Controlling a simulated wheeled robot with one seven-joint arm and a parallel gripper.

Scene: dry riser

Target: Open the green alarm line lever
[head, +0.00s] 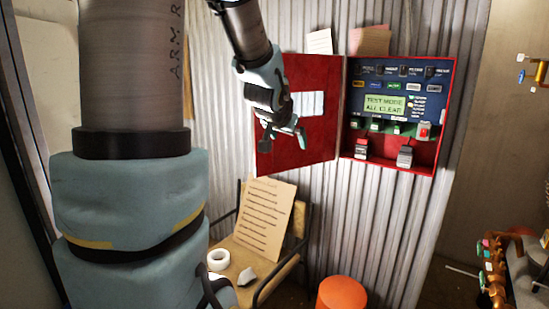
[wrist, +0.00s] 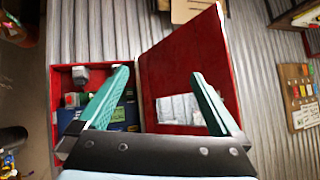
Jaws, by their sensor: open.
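My gripper (head: 284,134) is open and empty in front of the open red cabinet door, left of the alarm panel. In the wrist view, its teal fingers (wrist: 160,76) are spread wide over the door, with nothing between them. I cannot tell which part is the green alarm line lever. Small green parts (head: 375,125) sit in a row under the panel's display. Brass valves with coloured tags, one greenish (head: 485,244), stand at the lower right edge of the head view, partly cut off. My gripper touches none of these.
The red cabinet (head: 448,120) hangs on a corrugated wall, its door (head: 318,140) swung left. Its display (head: 384,105) reads "TEST MODE ALL CLEAR". A chair below holds a paper sheet (head: 264,218) and a white roll (head: 218,260). An orange stool (head: 341,292) stands on the floor.

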